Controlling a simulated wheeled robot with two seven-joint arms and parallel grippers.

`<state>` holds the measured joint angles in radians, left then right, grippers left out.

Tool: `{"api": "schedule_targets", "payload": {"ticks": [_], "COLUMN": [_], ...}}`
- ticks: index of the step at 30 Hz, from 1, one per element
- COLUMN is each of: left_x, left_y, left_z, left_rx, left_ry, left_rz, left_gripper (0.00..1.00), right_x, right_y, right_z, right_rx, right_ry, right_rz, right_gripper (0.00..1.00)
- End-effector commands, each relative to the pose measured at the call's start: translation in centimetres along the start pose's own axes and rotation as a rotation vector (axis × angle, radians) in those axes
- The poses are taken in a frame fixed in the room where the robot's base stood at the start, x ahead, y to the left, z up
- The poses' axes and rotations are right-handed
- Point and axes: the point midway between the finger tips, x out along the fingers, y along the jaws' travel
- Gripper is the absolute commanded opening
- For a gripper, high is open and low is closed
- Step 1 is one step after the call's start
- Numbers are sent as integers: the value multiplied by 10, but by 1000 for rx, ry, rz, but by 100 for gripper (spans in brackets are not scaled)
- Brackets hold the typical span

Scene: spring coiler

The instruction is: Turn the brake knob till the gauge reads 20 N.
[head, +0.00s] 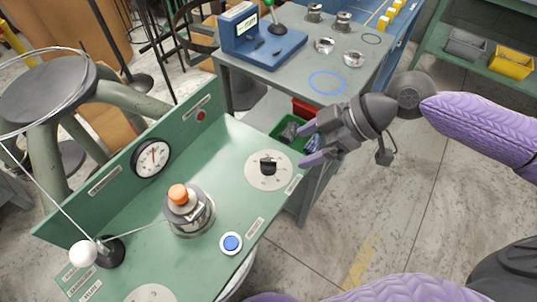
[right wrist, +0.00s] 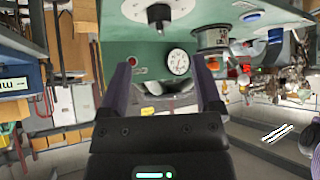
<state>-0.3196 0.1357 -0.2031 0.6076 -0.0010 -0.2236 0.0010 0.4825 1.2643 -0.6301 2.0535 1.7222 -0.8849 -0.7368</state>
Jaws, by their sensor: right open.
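A black knob (head: 268,166) sits on a round pale dial plate (head: 256,181) at the right end of the green bench. The knob also shows at the top of the right wrist view (right wrist: 158,14). A round white gauge (head: 151,158) with a dark rim is on the upright green panel; it also shows in the right wrist view (right wrist: 178,61). Its needle is near vertical, but its numbers are too small to read. My right gripper (head: 309,144) is open and empty, to the right of the knob and apart from it. My left gripper is not in view.
A metal spool with an orange top (head: 178,194), a blue button (head: 231,243) and a white ball (head: 83,253) are on the bench. A second pale dial (head: 150,294) is cut off below. A grey table (head: 255,80) with a blue device stands behind; a green bin (head: 285,128) is near my gripper.

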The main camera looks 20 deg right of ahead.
Motion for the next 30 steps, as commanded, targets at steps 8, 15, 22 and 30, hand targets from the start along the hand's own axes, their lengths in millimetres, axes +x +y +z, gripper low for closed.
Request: {"api": "schedule_targets", "payload": {"ticks": [8,15,22,30], "left_x": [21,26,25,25], "left_y": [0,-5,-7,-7], "left_z": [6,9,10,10], "left_rx": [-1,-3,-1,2], "left_ry": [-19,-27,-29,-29], "left_rz": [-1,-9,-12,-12], "left_gripper": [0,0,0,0], "right_x": [68,89,89,89], "right_y": [1,1,1,1], "right_z": [1,0,0,0], "right_rx": [1,3,4,4], "right_ry": [5,3,2,2], "right_rz": [0,3,4,4], "right_gripper": [83,83,83,30]}}
